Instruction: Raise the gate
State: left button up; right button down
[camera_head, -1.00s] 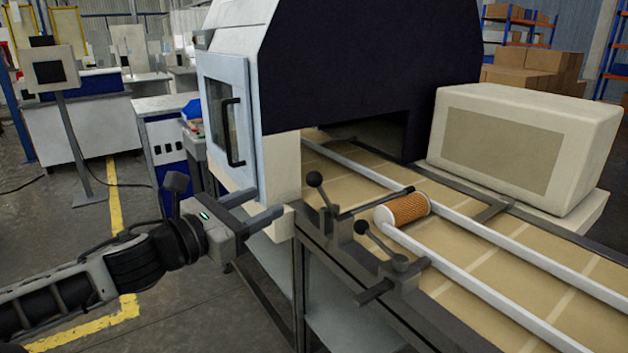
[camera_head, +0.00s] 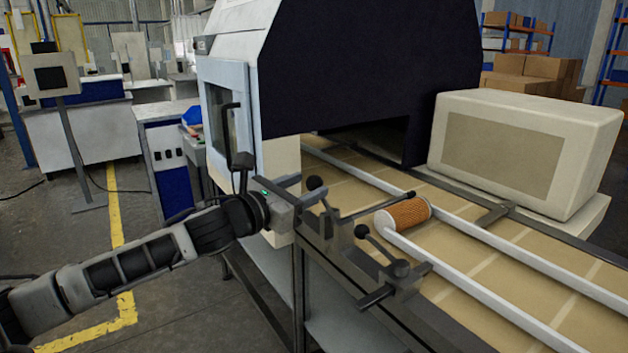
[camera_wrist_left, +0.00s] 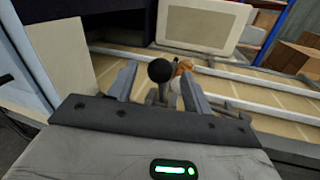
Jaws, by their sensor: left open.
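A thin dark bar (camera_head: 378,205), which looks like the gate, reaches low over the conveyor from a bracket on its near edge, beside an orange filter cartridge (camera_head: 408,213). A lever with a black ball knob (camera_head: 314,183) stands at that bracket. A second knobbed lever (camera_head: 376,243) sits further right on the edge. My left gripper (camera_head: 309,189) is open at the first lever. In the left wrist view the black knob (camera_wrist_left: 160,70) shows between the open fingers, with the cartridge (camera_wrist_left: 184,66) partly hidden behind it. I cannot tell whether the fingers touch the lever. My right gripper is not in view.
The tan conveyor (camera_head: 480,258) has pale guide rails (camera_head: 490,263) and runs into a dark machine hood (camera_head: 370,65). A cabinet door with a black handle (camera_head: 228,135) is close behind my left gripper. A large cream box (camera_head: 525,140) stands beyond the belt.

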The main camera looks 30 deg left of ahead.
pick_arm(q)
jog(key=w, duration=0.2)
jog(key=shift+w+d+r+p, duration=0.1)
jog(key=shift+w+d+p, duration=0.1)
jog(key=shift+w+p, duration=0.1)
jog(key=shift+w+d, duration=0.1)
jog(key=shift+w, duration=0.15)
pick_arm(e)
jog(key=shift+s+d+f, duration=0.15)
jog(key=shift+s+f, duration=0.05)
pick_arm(q)
grip_shut()
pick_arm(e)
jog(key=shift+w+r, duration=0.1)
